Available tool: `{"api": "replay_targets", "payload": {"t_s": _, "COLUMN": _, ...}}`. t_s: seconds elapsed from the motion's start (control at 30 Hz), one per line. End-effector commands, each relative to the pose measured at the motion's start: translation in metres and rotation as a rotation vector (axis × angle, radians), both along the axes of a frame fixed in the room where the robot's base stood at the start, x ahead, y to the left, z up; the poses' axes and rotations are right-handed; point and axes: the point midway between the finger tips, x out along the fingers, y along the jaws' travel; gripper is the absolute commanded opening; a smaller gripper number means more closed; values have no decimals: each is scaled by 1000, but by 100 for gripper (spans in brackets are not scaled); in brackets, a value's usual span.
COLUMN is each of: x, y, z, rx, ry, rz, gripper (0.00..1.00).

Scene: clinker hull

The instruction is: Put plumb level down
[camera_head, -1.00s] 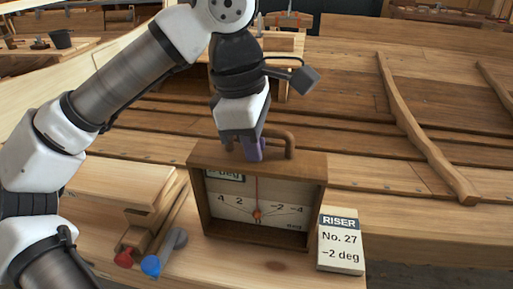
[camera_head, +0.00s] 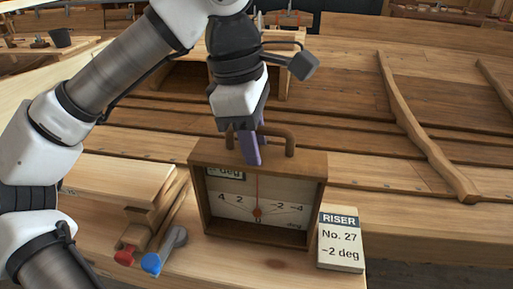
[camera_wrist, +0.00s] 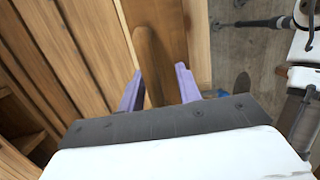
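The plumb level (camera_head: 196,210) is a wooden box with a dial face, a red needle near 0 and a handle (camera_head: 289,146) on top. It stands upright on the wooden bench (camera_head: 225,262). My gripper (camera_head: 242,152) is at the left part of the handle. In the wrist view the two purple fingers of my gripper (camera_wrist: 158,90) are apart, one on each side of the handle (camera_wrist: 147,55), with gaps beside it. The level's face is clear of my arm; part of the handle is hidden behind the fingers.
A card reading "RISER No. 27 -2 deg" (camera_head: 340,242) stands at the level's right. Red-ended (camera_head: 125,256) and blue-ended (camera_head: 151,263) tools lie to its left by a wooden block (camera_head: 120,190). Hull planks (camera_head: 350,110) with a curved rib (camera_head: 425,135) rise behind.

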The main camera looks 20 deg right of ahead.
Motion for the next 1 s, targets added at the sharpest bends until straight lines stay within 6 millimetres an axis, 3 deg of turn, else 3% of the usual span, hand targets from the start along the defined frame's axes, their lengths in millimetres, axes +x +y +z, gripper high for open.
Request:
{"api": "replay_targets", "payload": {"t_s": 0.2, "x": 5, "y": 7, "z": 50, "rx": -2, "ry": -4, "rz": 4, "gripper": 34}}
{"api": "replay_targets", "payload": {"t_s": 0.5, "x": 10, "y": 14, "z": 94, "rx": 2, "ry": -3, "rz": 3, "gripper": 34}}
{"api": "replay_targets", "payload": {"t_s": 1.0, "x": 9, "y": 14, "z": 104, "rx": -29, "ry": 5, "rz": -8, "gripper": 34}}
